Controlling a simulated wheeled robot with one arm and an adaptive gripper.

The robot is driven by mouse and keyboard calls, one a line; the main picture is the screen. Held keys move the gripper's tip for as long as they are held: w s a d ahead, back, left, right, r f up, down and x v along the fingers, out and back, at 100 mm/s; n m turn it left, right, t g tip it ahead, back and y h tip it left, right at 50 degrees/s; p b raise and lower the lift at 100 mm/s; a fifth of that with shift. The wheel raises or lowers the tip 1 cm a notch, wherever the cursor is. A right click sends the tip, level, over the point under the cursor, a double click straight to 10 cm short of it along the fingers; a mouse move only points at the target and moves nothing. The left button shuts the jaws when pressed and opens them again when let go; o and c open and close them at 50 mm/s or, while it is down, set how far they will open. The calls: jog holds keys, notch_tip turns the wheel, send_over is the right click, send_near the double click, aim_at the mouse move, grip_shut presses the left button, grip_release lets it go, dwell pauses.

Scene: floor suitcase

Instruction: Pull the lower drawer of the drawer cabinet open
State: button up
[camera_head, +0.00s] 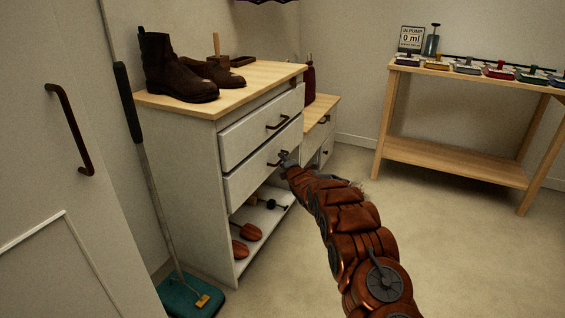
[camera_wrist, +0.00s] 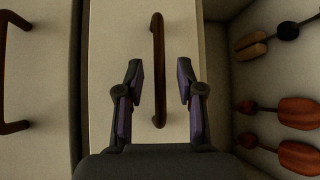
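The white drawer cabinet (camera_head: 185,165) has an upper drawer (camera_head: 245,138) and a lower drawer (camera_head: 245,182), both looking shut. My gripper (camera_head: 285,158) is at the lower drawer's front and partly hides its dark handle. In the wrist view, turned sideways, the lower drawer's front (camera_wrist: 108,60) fills the middle. Its dark bar handle (camera_wrist: 158,45) runs between the two fingers of my gripper (camera_wrist: 160,72). The fingers are apart, with a gap on each side of the handle. I cannot tell how deep they reach around it.
The upper drawer's handle (camera_wrist: 8,75) is at the left of the wrist view. Below the lower drawer, an open shelf holds wooden shoe trees (camera_head: 240,248) and brushes. Brown boots (camera_head: 172,70) stand on top. The floor (camera_head: 440,240) before the cabinet is clear.

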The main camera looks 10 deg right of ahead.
jog(key=shift+w+a+f, duration=0.1)
jog(key=shift+w+a, duration=0.05)
jog(key=shift+w, duration=0.6)
jog(key=shift+c, duration=0.3)
grip_shut()
